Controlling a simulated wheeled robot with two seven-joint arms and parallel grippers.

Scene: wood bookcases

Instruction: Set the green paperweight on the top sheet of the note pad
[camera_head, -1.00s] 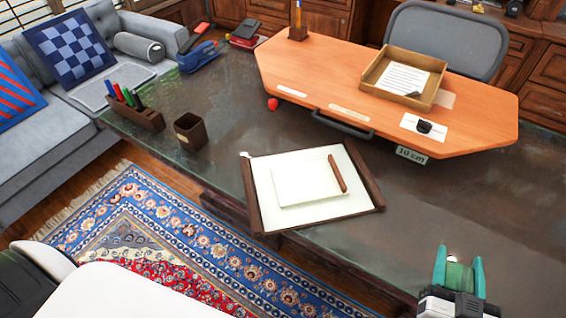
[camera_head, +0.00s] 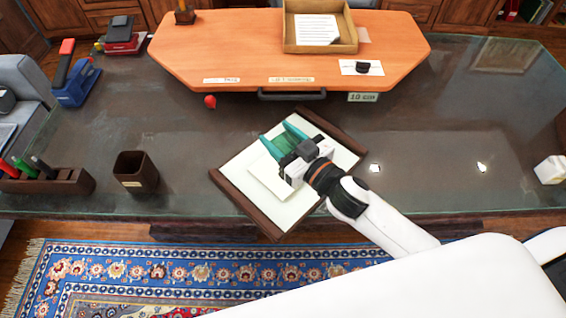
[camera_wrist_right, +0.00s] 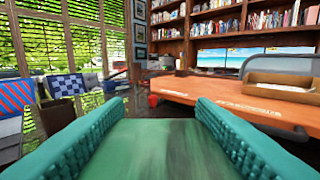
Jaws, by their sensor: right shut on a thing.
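The green paperweight (camera_wrist_right: 150,150) fills the space between the teal fingers of my right gripper (camera_head: 281,139), which is shut on it. In the head view the gripper is above the white note pad (camera_head: 262,186) and its fingers point toward the back left. The note pad lies on a white desk blotter (camera_head: 297,210) with dark wooden side bars. The gripper and wrist cover part of the pad and blotter. The height of the paperweight above the pad is hard to tell. My left gripper is not in view.
An orange wooden desk top (camera_head: 222,50) with an open tray (camera_head: 345,40) stands behind the blotter. A dark cup (camera_head: 136,172) and a pen holder (camera_head: 62,181) stand to the left. A small white object (camera_head: 550,170) is at the right. The dark desk between is largely clear.

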